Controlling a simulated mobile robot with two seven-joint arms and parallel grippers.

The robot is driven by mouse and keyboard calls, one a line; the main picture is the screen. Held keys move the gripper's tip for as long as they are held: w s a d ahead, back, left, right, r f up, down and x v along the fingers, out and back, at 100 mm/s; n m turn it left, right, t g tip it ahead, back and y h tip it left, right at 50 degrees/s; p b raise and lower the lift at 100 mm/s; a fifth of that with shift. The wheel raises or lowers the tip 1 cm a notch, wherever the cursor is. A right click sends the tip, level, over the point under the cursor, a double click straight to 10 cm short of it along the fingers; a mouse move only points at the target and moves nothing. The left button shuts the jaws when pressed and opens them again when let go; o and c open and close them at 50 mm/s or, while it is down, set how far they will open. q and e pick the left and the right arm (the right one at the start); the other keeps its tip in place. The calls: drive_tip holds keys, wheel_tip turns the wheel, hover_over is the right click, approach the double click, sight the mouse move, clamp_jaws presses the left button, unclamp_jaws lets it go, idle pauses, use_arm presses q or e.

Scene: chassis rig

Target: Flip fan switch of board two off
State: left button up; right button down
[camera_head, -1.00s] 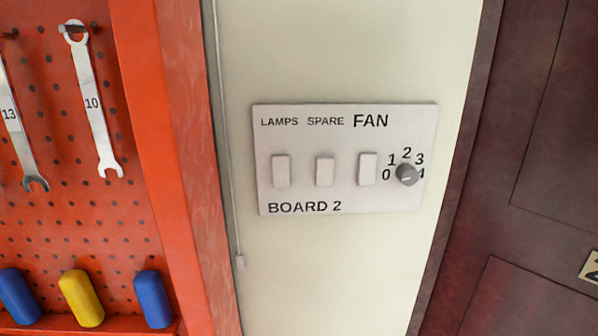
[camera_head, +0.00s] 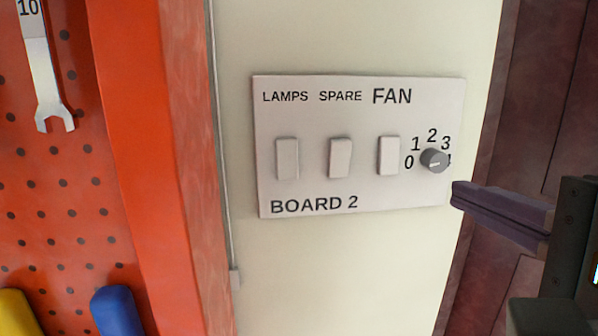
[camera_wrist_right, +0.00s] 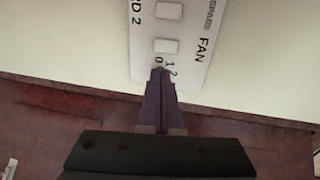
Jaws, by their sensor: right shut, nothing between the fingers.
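Board 2 (camera_head: 300,190) is a pale panel on the cream wall, with three white rocker switches under the labels LAMPS, SPARE and FAN. I cannot tell for sure which way each rocker is tipped. My right gripper (camera_head: 456,195) is shut and empty, at the lower right of the board and right of the fan switch. In the right wrist view, the shut fingers (camera_wrist_right: 160,72) point at the board (camera_wrist_right: 190,70) and hide the dial. My left gripper is not in view.
An orange pegboard (camera_head: 70,200) with a wrench (camera_head: 42,75) and yellow and blue handles stands at the left. A thin conduit (camera_head: 222,150) runs down the wall beside it. A dark red door (camera_head: 545,100) is at the right. The wall below the board is clear.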

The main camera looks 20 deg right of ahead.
drive_tip(key=p, duration=0.5)
approach(391, 167)
drive_tip(key=x, duration=0.5)
drive_tip(key=shift+r, duration=0.25)
drive_tip(key=shift+f+x, duration=0.25)
drive_tip(key=shift+x, duration=0.7)
